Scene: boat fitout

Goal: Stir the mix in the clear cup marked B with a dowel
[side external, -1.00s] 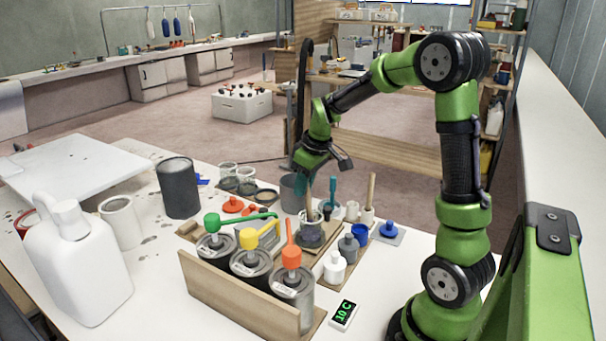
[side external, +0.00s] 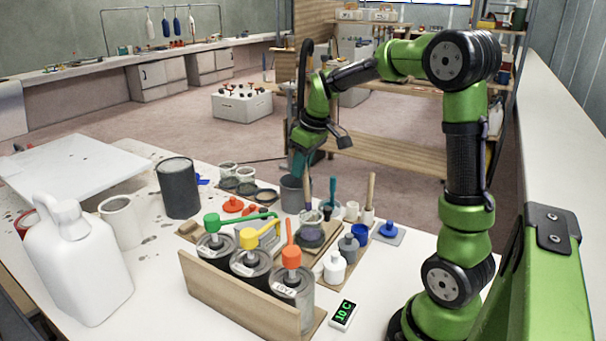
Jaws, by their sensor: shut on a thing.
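My gripper (side external: 304,168) points down over the work board and is shut on a thin dowel (side external: 308,190). The dowel hangs nearly upright, with its darker lower end at the mouth of a clear cup (side external: 311,218). I cannot tell whether its tip is inside the rim or just above it. The cup stands behind the row of labelled cans, on a dark round base. Its mark and its mix cannot be made out. The fingertips are small and partly hidden in this view.
Three cans with green, yellow and orange handled tops stand in a wooden rack (side external: 240,298) in front. White, grey and blue bottles (side external: 335,267) stand to the right of the cup. A grey bucket (side external: 292,195) is just behind. A display reading 10 C (side external: 343,314) lies in front.

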